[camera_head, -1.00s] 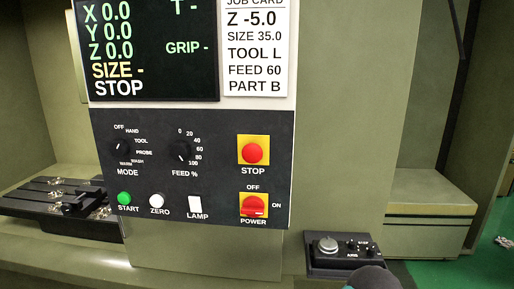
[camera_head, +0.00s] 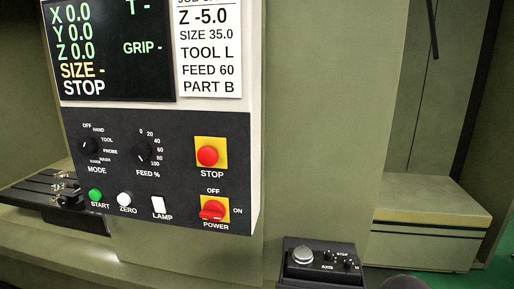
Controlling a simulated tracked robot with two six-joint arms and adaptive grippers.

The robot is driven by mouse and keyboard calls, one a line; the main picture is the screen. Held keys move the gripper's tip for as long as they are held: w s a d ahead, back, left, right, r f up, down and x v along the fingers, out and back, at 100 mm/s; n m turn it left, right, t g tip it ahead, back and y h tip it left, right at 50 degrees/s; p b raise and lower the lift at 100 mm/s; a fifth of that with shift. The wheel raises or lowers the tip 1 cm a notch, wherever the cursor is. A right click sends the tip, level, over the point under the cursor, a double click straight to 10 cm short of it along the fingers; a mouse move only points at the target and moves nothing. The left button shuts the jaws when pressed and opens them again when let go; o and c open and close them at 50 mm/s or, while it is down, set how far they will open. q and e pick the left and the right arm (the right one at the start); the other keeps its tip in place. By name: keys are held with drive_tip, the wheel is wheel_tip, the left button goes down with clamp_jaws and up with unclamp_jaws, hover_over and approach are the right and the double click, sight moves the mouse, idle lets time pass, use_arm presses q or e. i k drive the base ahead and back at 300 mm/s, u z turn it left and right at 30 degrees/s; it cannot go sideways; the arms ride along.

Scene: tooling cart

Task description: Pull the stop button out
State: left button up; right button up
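The stop button (camera_head: 208,156) is a round red mushroom head on a yellow square plate, at the right side of the dark control panel (camera_head: 118,196). The word STOP is printed below it. The screen (camera_head: 110,52) above also reads STOP in white. Nothing touches the button. Neither gripper shows in the head view. A dark rounded piece at the bottom edge, right of centre, looks like part of my own arm.
Below the stop button is the red power switch (camera_head: 213,210). A green start button (camera_head: 95,195), white zero button (camera_head: 125,199) and lamp switch (camera_head: 159,205) sit lower left. A small axis pendant (camera_head: 318,260) stands on the ledge at lower right.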

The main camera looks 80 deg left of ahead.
sight(208, 156)
drive_tip(key=z, duration=0.2)
drive_tip(key=i, duration=0.85)
drive_tip(key=u, duration=3.2)
